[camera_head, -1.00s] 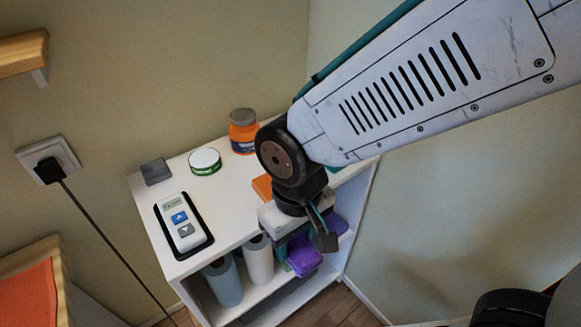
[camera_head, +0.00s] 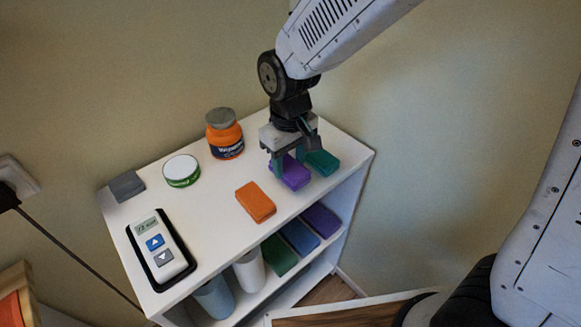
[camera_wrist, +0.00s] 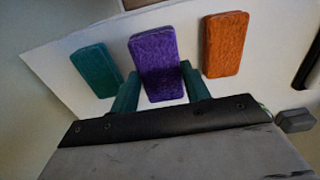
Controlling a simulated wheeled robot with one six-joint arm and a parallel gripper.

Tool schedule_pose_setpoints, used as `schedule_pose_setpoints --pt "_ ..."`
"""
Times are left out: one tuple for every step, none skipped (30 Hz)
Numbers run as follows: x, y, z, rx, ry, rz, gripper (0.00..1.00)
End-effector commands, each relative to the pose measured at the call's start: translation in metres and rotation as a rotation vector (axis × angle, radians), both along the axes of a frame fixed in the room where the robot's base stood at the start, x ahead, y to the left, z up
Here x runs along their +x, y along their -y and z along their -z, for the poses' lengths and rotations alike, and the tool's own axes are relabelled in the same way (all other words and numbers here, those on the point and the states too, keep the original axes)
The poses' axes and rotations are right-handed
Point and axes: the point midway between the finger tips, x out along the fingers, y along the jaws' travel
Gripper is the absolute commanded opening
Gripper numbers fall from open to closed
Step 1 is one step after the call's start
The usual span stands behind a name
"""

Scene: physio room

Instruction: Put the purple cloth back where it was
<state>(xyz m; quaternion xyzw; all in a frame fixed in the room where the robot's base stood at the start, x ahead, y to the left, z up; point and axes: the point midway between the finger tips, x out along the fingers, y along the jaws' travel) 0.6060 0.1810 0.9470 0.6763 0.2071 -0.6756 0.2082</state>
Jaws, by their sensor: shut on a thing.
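The purple cloth (camera_head: 295,175) is a folded block at the top of the white shelf unit. My gripper (camera_head: 289,164) points down with its teal fingers on either side of this cloth, shut on it. In the wrist view the purple cloth (camera_wrist: 156,58) sits between the fingertips (camera_wrist: 160,88). It lies between an orange cloth (camera_head: 256,202) and a teal cloth (camera_head: 322,162), apart from both. It looks at or very near the white top; I cannot tell if it touches. A second, darker purple cloth (camera_head: 321,219) lies on the shelf below.
The white shelf unit (camera_head: 215,208) also bears an orange jar (camera_head: 225,138), a green-and-white tin (camera_head: 182,171), a grey block (camera_head: 126,186) and a handheld device (camera_head: 158,249). Below are a green cloth (camera_head: 279,255), a blue cloth (camera_head: 299,237) and rolls (camera_head: 250,271).

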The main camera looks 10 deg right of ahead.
Motion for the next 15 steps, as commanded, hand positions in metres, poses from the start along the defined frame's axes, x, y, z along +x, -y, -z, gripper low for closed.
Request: schedule_pose_setpoints --pt "0.006 0.001 0.001 -0.001 -0.001 0.002 0.28" --pt "0.008 0.002 0.001 -0.001 -0.001 0.002 0.28" --pt "0.01 0.003 0.001 0.0 0.0 0.003 0.28" --pt "0.01 0.003 0.002 -0.001 -0.001 0.002 0.28" --pt "0.01 0.003 0.003 -0.001 -0.001 0.002 0.28" --pt "0.011 0.004 0.006 -0.001 -0.002 0.003 0.28" --pt "0.01 0.004 0.009 -0.002 -0.002 0.003 0.28" --pt "0.01 0.004 0.013 -0.002 -0.003 0.003 0.28" --pt "0.01 0.004 0.02 -0.002 -0.003 0.003 0.28" --pt "0.01 0.004 0.024 -0.003 -0.004 0.003 0.28" --pt "0.01 0.004 0.028 -0.002 -0.003 0.003 0.28" --pt "0.01 0.004 0.033 -0.003 -0.004 0.003 0.28" --pt "0.01 0.004 0.036 -0.002 -0.003 0.003 0.28" --pt "0.01 0.004 0.037 -0.001 -0.002 0.003 0.28" --pt "0.01 0.004 0.037 -0.001 -0.001 0.003 0.28"
